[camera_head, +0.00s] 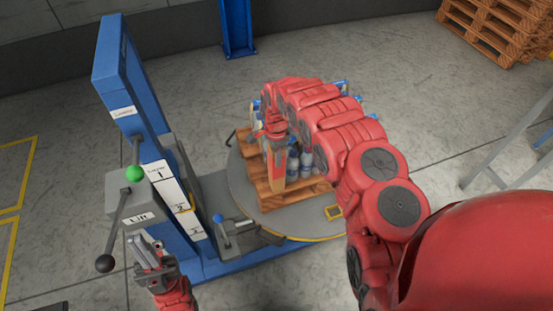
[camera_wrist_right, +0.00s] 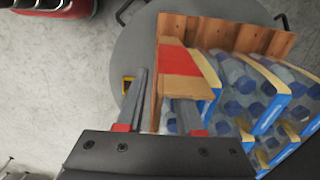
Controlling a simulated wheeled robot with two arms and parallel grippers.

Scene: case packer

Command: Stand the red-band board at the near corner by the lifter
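The red-band board (camera_wrist_right: 185,63) is a tan wooden corner board with a red band across it. It stands roughly upright at the near corner of the pallet (camera_head: 301,194), beside the bottle packs, on the side facing the blue lifter (camera_head: 125,80). My right gripper (camera_wrist_right: 160,98) has one finger on each side of the board and appears closed on it; the right fingertip is partly hidden. In the head view the board (camera_head: 276,172) hangs below that gripper, and its foot seems at pallet level; contact is unclear. My left gripper (camera_head: 149,248) is open and empty beside the lifter's controls.
The pallet sits on a round grey turntable (camera_head: 245,180). Bottle packs (camera_wrist_right: 235,85) crowd the board's right side in the wrist view. The lifter carries a green-knobbed lever (camera_head: 134,174), a black-knobbed lever (camera_head: 105,263) and a blue-knobbed lever (camera_head: 218,218). Stacked pallets (camera_head: 495,35) stand far right.

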